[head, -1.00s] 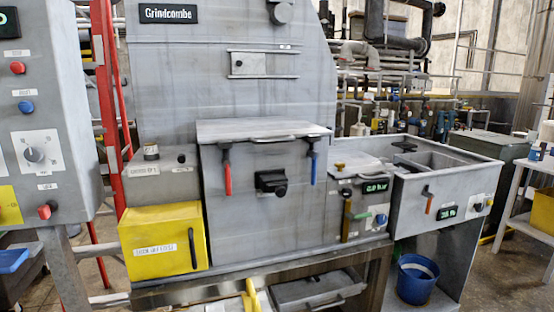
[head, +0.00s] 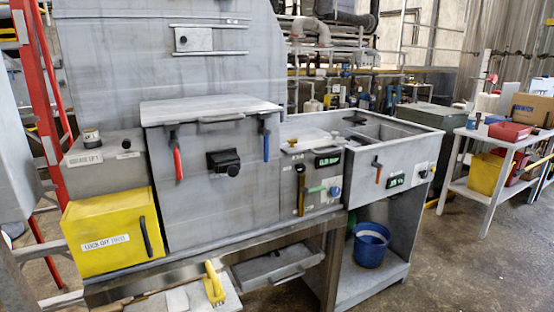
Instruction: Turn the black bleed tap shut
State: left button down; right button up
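Two black fittings show in the head view, and no readable label tells which is the bleed tap. One is a black knob on a block (head: 223,161) on the grey compactor's front, between a red lever (head: 178,163) and a blue lever (head: 266,146). The other is a small black handle (head: 355,120) at the rear of the open grey tank on the right. Whether either is open or shut cannot be told. Neither of my grippers is in view.
A yellow lock-off box (head: 103,236) stands at the left of the bench. A small panel has a green display (head: 327,161), a yellow-black lever (head: 300,192) and a blue knob (head: 335,191). A blue bucket (head: 371,245) sits below the tank. Floor at the lower right is clear.

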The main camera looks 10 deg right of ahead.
aim_at(300, 168)
jog(key=i+l, duration=0.15)
jog(key=l, duration=0.2)
jog(key=i+l, duration=0.15)
jog(key=l, duration=0.25)
jog(key=i+l, duration=0.2)
jog(key=l, duration=0.15)
jog(key=i+l, duration=0.15)
jog(key=l, duration=0.2)
